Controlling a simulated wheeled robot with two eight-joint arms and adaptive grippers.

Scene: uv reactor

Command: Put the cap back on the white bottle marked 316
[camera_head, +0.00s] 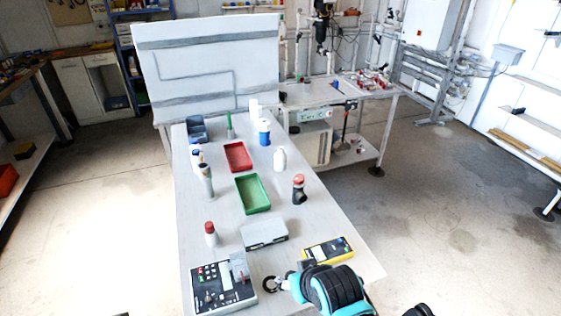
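A white bottle (280,160) stands upright on the right side of the table. No separate cap is clear on it, and the marking 316 cannot be read on any bottle. A white bottle with a red top (210,234) stands nearer, at the left edge. A dark bottle with a red top (298,188) stands at the right edge. I cannot make out a loose cap. My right gripper (270,284) is low at the table's near end, beside the control box, away from the bottles; its finger opening is too small to tell. My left gripper is out of view.
A red tray (237,171) and a green tray (267,195) lie mid-table. A grey case (264,245), a control box (238,299) and a yellow-edged meter (342,251) occupy the near end. A blue-banded container (264,139) stands farther back. Bare tabletop lies between the trays and bottles.

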